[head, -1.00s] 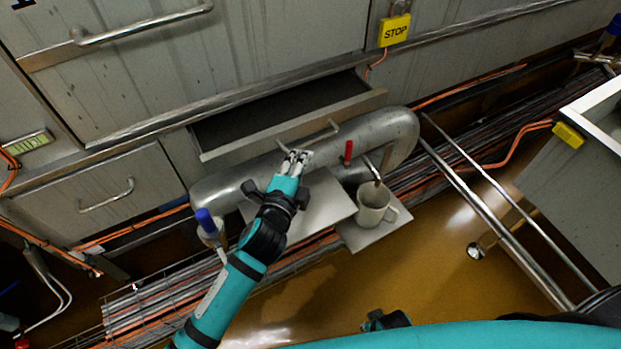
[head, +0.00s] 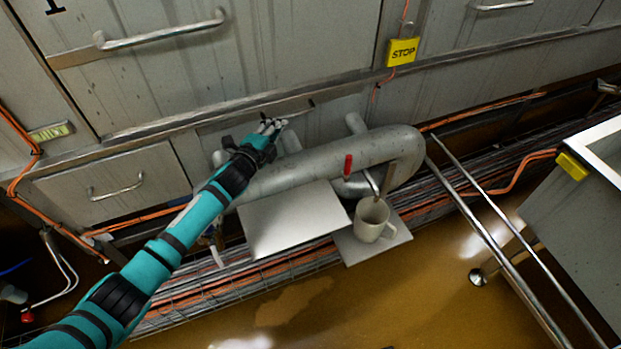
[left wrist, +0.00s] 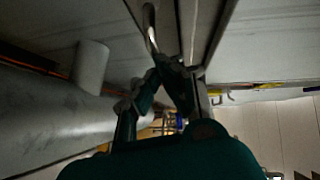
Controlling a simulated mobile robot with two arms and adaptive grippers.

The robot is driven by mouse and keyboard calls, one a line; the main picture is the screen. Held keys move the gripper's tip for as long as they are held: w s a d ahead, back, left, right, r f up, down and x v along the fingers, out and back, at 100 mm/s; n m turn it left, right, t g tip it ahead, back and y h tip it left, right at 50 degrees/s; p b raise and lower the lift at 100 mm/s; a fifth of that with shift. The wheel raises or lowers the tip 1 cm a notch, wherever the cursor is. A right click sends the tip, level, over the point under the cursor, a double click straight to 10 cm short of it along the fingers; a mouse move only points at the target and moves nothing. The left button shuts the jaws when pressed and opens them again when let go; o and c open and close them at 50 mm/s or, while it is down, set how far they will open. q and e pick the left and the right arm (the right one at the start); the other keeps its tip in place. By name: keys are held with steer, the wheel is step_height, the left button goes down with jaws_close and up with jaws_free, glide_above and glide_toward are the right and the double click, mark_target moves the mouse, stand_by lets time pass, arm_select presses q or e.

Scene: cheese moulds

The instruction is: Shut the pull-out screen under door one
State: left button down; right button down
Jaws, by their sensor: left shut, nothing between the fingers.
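Door one (head: 150,75) is the large grey door with a long bar handle and a "1" mark at the upper left. Beneath it, the pull-out screen's front (head: 325,124) looks flush, or nearly so, with the cabinet face; no open tray shows. Its thin handle (head: 296,115) is partly hidden by my left gripper. My left gripper (head: 270,127) is shut and empty, its fingertips at or against the front by the handle. In the left wrist view the shut fingers (left wrist: 165,85) are close to a metal bar and the panel. My right gripper is not in view.
A thick grey pipe (head: 325,163) with a red-levered tap runs just in front. A white mug (head: 373,219) stands on a small plate beside a pale flat plate (head: 292,218). A yellow STOP tag (head: 402,52) hangs right of door one. Rails and a grey cabinet are at right.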

arm_select(q)
steer(key=shift+a+f, duration=0.15)
steer(key=shift+a, duration=0.2)
steer(key=v, duration=1.1)
steer(key=shift+s, duration=0.5)
